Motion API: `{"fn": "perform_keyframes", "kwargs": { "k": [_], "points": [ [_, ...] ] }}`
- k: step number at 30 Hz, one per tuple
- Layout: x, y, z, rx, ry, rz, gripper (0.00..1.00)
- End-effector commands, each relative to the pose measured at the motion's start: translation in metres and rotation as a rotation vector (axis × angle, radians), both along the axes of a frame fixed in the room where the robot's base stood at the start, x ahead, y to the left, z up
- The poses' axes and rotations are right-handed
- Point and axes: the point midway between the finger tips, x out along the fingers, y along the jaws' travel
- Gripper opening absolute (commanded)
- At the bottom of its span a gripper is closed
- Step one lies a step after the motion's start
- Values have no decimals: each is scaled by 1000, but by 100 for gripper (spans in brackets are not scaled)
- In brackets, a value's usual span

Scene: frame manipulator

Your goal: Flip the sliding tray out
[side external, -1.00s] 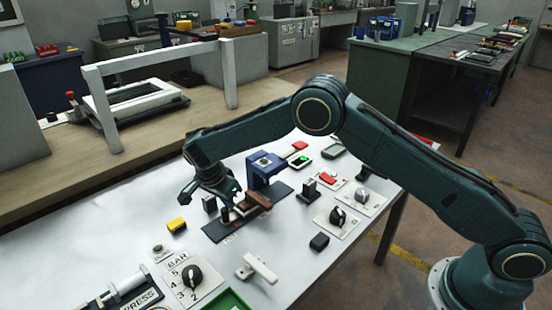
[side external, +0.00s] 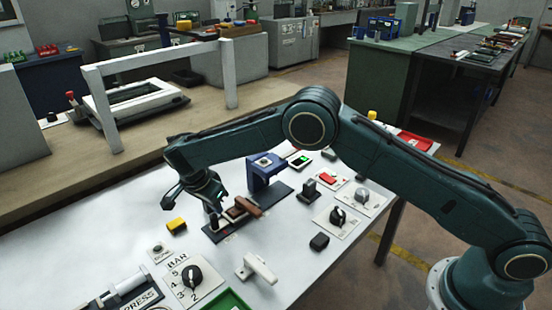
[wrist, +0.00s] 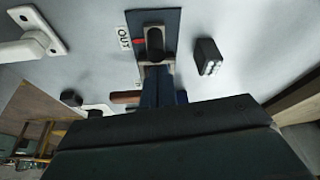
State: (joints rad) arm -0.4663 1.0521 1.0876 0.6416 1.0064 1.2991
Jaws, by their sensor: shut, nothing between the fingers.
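The sliding tray (side external: 234,212) carries a brown bar handle (side external: 247,206) and lies on a dark base plate (side external: 222,233), in front of a blue upright frame (side external: 263,172). My gripper (side external: 212,210) is shut and empty at the plate's left end. Its tips are low beside a dark knob; I cannot tell whether they touch it. In the wrist view, the plate (wrist: 170,16) shows beside an OUT label (wrist: 124,38) with a red mark. The brown handle (wrist: 125,97) is partly visible there, and dark parts of my arm hide much of the lower picture.
A white lever (side external: 257,268) stands in front, and a knob panel (side external: 190,282) lies at front left. Switch panels and small blocks stand to the right. A dark block (wrist: 208,56) sits close to the plate.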

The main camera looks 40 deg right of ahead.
Motion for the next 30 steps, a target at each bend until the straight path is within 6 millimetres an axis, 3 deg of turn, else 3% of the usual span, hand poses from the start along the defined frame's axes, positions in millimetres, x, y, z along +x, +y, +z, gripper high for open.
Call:
{"fn": "perform_keyframes", "kwargs": {
  "k": [1, 13, 30],
  "points": [
    [0, 10, 10, 11, -7, 15, 0],
    [-4, 24, 63, 6, -6, 3, 0],
    [-6, 29, 83, 2, -2, -1, 0]
  ]
}}
